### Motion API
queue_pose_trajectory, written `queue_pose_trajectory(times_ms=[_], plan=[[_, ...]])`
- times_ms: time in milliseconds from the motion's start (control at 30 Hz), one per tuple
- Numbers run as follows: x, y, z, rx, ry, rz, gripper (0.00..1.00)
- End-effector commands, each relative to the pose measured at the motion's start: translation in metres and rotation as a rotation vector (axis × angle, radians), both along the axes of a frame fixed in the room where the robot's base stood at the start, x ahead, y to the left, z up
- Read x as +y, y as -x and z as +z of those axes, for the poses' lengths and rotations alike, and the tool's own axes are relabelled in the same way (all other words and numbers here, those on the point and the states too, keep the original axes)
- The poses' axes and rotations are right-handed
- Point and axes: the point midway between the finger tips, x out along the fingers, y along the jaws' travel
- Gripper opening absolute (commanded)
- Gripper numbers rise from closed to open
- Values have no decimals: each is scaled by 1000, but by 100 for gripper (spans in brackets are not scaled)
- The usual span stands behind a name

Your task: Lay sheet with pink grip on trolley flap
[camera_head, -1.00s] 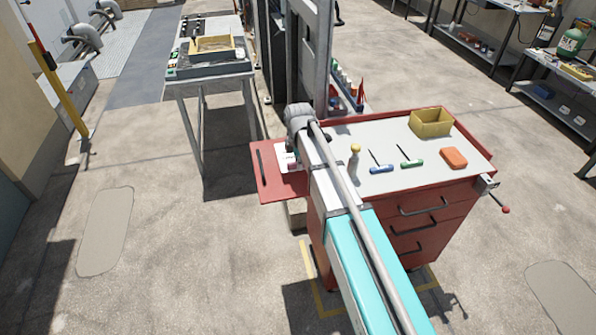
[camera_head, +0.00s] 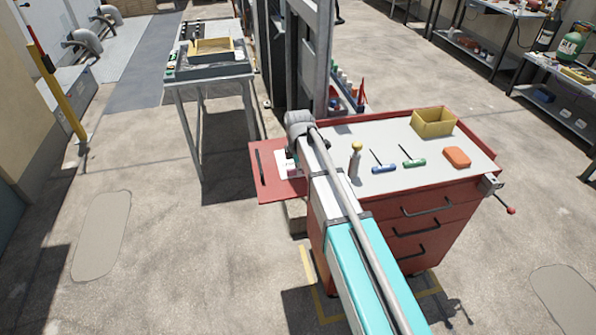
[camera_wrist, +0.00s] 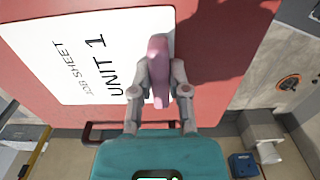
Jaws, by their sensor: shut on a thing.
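A white sheet (camera_wrist: 90,60) printed "UNIT 1" and "JOB SHEET" has a pink grip (camera_wrist: 158,70) at its edge. My gripper (camera_wrist: 160,85) is shut on the pink grip in the wrist view. The sheet lies over the red trolley flap (camera_wrist: 225,60); I cannot tell whether it touches it. In the head view the flap (camera_head: 265,188) sticks out at the left of the red trolley (camera_head: 400,225). Part of the sheet (camera_head: 283,162) shows over the flap there, and my arm hides the rest and my gripper.
On the trolley top are a yellow bin (camera_head: 433,123), an orange block (camera_head: 457,157), blue (camera_head: 384,168) and green (camera_head: 414,162) screwdrivers and a yellow-topped bottle (camera_head: 355,160). A dark handle bar (camera_wrist: 105,130) lies along the flap. A metal table (camera_head: 210,80) stands behind.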

Motion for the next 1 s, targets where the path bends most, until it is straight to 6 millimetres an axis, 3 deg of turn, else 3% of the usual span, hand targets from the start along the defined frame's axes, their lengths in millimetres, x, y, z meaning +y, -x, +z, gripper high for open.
queue_pose_trajectory(times_ms=[267,300,467,1000], plan=[[0,0,-3,0,0,0,0],[0,0,-2,0,0,0,25],[0,0,-2,0,0,0,55],[0,0,2,0,0,0,56]])
